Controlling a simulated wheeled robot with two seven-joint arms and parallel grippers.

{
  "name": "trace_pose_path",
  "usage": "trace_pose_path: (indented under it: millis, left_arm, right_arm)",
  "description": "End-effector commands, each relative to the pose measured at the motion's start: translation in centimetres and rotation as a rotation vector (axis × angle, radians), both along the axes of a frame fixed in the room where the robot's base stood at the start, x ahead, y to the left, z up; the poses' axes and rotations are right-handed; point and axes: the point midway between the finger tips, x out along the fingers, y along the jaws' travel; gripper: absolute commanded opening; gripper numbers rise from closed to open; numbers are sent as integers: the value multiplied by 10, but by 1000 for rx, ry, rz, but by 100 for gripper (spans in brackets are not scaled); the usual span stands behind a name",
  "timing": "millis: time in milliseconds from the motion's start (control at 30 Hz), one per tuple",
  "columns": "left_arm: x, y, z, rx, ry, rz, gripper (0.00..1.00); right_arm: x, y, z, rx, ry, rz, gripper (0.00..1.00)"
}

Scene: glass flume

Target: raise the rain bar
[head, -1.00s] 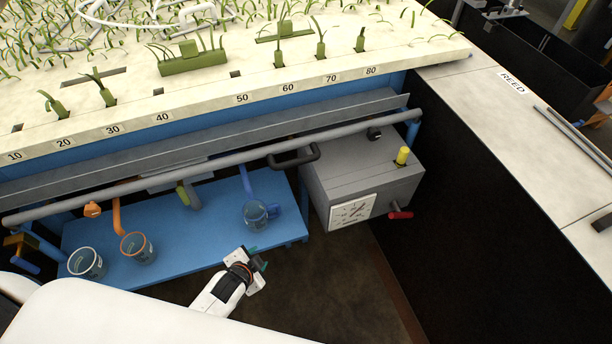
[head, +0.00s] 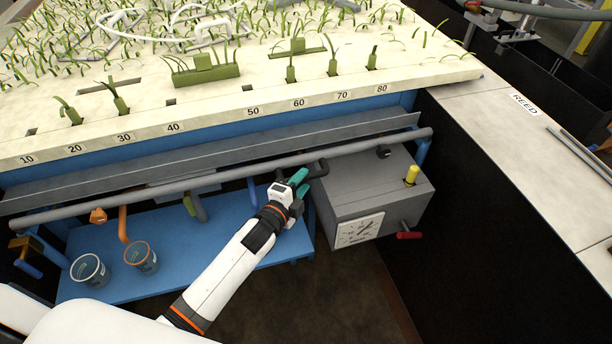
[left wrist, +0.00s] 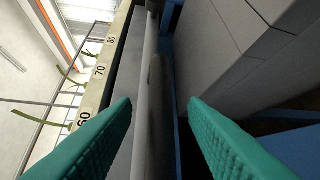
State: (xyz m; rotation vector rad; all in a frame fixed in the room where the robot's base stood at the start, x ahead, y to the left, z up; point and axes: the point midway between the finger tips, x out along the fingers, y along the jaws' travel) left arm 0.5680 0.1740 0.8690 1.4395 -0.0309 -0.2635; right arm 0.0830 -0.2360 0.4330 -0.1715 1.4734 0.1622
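A long grey bar (head: 200,184), which I take for the rain bar, runs along the flume's front below the numbered edge. A dark handle (head: 321,169) sticks out from it, partly hidden by my left gripper (head: 299,182). The left gripper's teal fingers are open at the handle. In the left wrist view the fingers (left wrist: 160,118) stand wide apart, with the bar (left wrist: 148,60) and the dark handle (left wrist: 156,92) between and beyond them. Neither finger visibly touches the handle. My right gripper is in neither view.
A grey box (head: 375,190) with a dial, yellow knob and red handle stands just right of the gripper. A blue bench (head: 190,255) below holds two cups, one clear-rimmed (head: 90,268) and one orange-rimmed (head: 141,256). Dark open floor lies in front.

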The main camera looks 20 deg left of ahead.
Motion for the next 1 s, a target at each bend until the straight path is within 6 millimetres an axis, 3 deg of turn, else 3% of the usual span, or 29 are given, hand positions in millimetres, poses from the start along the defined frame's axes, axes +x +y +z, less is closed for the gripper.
trace_pose_path:
  millis: [200,567,800,1000]
  left_arm:
    - [24,-5,-4,-2,0,-1,40]
    - [28,-6,-5,-2,1,0,40]
    - [28,-6,-5,-2,1,0,0]
    - [28,-6,-5,-2,2,0,0]
  right_arm:
    - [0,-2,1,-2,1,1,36]
    - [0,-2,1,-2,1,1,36]
    - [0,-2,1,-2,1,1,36]
    - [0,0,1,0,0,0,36]
